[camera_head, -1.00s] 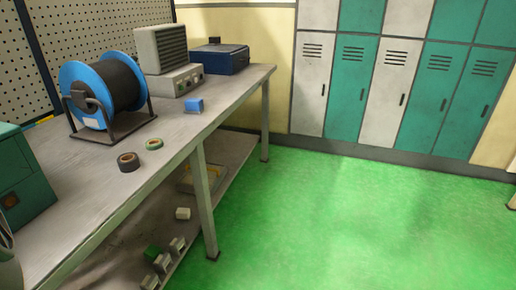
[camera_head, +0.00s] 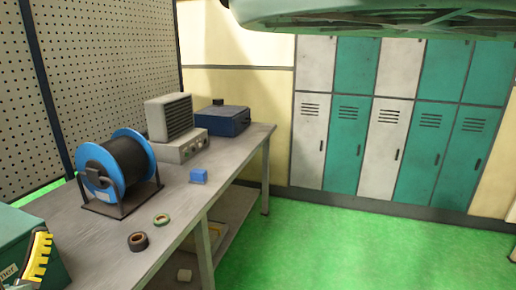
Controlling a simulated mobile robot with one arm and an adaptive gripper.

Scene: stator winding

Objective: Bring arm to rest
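Neither my arm nor my gripper can be made out for sure in the head view. The workbench (camera_head: 90,235) runs along the left side. On it stands a blue spool with black wire (camera_head: 121,168) in a dark stand.
A grey heater-like unit (camera_head: 176,130) and a blue box (camera_head: 222,120) stand at the bench's far end. A teal case (camera_head: 30,245) with a yellow toothed piece (camera_head: 37,258) is at near left. Lockers (camera_head: 390,120) line the back wall. The green floor (camera_head: 340,250) is clear. A green lamp-like shape (camera_head: 370,12) hangs at the top.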

